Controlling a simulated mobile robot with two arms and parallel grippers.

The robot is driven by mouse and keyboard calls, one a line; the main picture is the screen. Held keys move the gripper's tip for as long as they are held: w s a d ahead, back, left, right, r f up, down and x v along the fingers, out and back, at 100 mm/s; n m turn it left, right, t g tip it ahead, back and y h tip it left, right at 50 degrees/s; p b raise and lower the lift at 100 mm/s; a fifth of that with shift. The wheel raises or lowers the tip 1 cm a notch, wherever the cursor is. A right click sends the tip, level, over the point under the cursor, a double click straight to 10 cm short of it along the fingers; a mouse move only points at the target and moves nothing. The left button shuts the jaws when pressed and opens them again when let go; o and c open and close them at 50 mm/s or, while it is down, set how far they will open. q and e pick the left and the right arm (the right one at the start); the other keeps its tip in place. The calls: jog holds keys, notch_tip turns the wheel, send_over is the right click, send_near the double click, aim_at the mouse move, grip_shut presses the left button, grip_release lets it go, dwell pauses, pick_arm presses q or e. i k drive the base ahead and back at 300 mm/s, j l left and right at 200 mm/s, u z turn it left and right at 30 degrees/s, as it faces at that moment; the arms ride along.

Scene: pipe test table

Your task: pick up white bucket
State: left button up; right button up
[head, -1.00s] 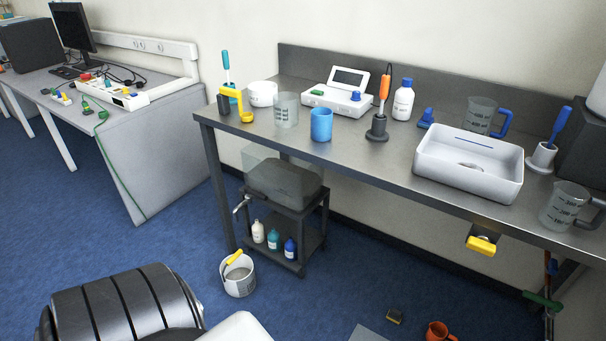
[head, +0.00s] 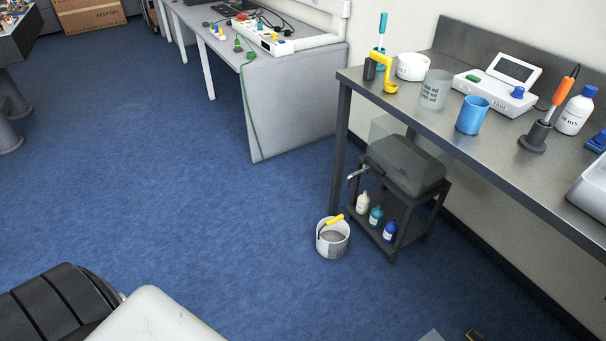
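The white bucket (head: 332,240) stands upright on the blue floor, left of a small dark cart. Grey content shows inside it, and a yellow handle or grip (head: 333,219) lies at its rim. A smaller white round container (head: 412,67) stands on the steel table. Neither of my grippers is in the head view. Parts of my own body fill the lower left corner, apart from the bucket.
The dark cart (head: 409,211) holds a grey tank (head: 405,165) with a tap and several bottles (head: 376,216). The steel table (head: 455,135) stands above it. A grey desk (head: 290,105) with a hanging green cable is at the back. The blue floor left of the bucket is clear.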

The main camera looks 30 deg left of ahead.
aim_at(332, 233)
jog(key=u, duration=0.7)
